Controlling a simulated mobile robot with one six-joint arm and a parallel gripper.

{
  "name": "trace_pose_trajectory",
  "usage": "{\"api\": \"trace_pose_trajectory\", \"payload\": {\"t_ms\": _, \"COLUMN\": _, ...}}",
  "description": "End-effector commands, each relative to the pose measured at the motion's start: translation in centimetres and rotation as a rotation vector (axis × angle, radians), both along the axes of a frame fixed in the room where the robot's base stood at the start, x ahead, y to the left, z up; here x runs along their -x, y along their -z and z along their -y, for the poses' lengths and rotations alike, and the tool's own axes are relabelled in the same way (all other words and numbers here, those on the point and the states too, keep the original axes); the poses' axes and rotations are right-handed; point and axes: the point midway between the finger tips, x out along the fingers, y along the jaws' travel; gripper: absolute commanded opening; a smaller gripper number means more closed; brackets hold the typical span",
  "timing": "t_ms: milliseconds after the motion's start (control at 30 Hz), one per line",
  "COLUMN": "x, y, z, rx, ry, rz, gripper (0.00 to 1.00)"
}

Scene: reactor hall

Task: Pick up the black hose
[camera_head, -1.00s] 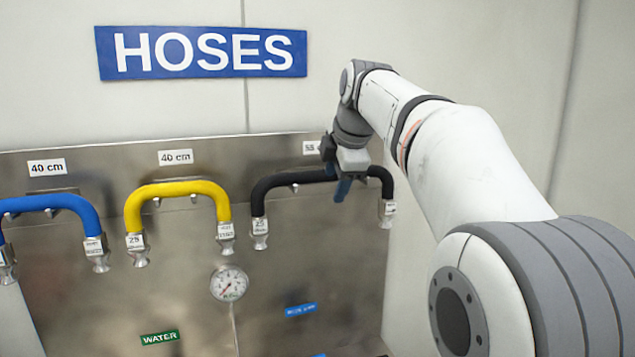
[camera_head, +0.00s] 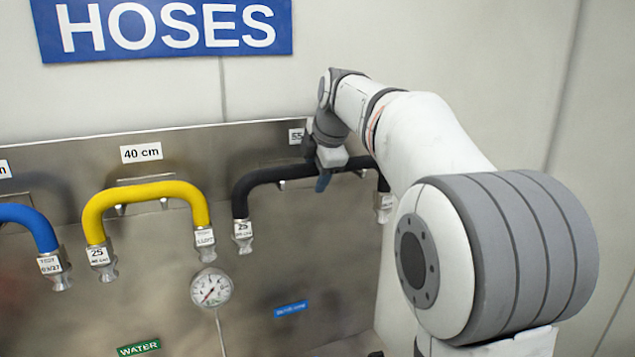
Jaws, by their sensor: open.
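The black hose (camera_head: 262,178) hangs on the steel panel at the right end of the row, bent down at both ends. Its left metal end (camera_head: 243,236) carries a white tag, and its right end (camera_head: 384,204) shows beside my arm. The gripper is open. It covers part of the hose, and I cannot tell whether the fingers touch it.
A yellow hose (camera_head: 146,191) and a blue hose (camera_head: 28,217) hang to the left. A pressure gauge (camera_head: 211,287) sits below. The steel panel (camera_head: 180,250) is close behind the hoses. A blue HOSES sign (camera_head: 165,27) is above on the wall.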

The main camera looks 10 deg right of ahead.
Motion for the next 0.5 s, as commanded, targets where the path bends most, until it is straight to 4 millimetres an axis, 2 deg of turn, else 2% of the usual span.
{"api": "trace_pose_trajectory", "payload": {"t_ms": 133, "x": -0.8, "y": 1.1, "z": -0.4, "rx": 0.0, "ry": -0.004, "rz": 0.0, "gripper": 0.54}}
{"api": "trace_pose_trajectory", "payload": {"t_ms": 367, "x": -0.9, "y": 1.4, "z": -0.5, "rx": -0.001, "ry": -0.005, "rz": 0.002, "gripper": 0.54}}
{"api": "trace_pose_trajectory", "payload": {"t_ms": 500, "x": -0.9, "y": 1.4, "z": -0.5, "rx": -0.001, "ry": -0.005, "rz": 0.002, "gripper": 0.44}}
